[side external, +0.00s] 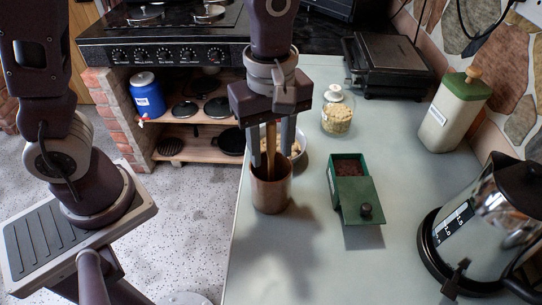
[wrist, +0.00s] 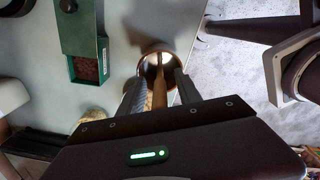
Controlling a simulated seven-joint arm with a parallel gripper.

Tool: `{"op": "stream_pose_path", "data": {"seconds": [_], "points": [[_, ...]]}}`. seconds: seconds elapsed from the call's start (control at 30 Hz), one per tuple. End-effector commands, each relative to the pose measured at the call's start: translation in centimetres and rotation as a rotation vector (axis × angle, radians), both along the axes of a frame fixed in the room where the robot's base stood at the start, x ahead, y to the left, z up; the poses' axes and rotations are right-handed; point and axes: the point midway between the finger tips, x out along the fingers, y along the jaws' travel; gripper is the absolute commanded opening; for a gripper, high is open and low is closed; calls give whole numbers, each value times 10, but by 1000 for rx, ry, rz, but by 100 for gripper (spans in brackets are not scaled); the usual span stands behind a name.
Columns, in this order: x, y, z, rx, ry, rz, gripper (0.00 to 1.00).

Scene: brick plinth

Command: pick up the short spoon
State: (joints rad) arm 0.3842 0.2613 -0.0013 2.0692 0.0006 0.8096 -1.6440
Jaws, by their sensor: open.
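A copper-coloured cup (side external: 271,190) stands on the pale counter near its left edge. A wooden handle (side external: 271,140) rises upright out of it; its lower end is hidden inside the cup, so I cannot tell its full length or whether it is the short spoon. My gripper (side external: 271,157) points down over the cup, open, with one finger on each side of the handle and the fingertips near the rim. In the wrist view the handle (wrist: 159,90) shows between the two fingers, with the cup (wrist: 157,48) beyond.
A bowl (side external: 297,147) of pale food is close behind the cup. A green box (side external: 354,190) with dark contents stands to the right, with a glass jar (side external: 337,113) behind it. A steel kettle (side external: 490,220) is at far right. The front counter is clear.

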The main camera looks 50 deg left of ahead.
Motion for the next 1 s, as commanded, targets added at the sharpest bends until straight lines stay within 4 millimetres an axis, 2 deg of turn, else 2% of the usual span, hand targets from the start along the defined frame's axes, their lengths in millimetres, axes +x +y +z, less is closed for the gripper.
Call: {"op": "stream_pose_path", "data": {"seconds": [0.1, 0.3, 0.67, 0.77, 1.0], "points": [[0, 0, 0, 0, 0, 0, 39], [0, 0, 1, 0, 0, 0, 0], [0, 0, 4, 0, -1, 0, 0], [1, -1, 22, -2, -6, -1, 0], [1, 0, 81, -2, -5, 0, 0]]}}
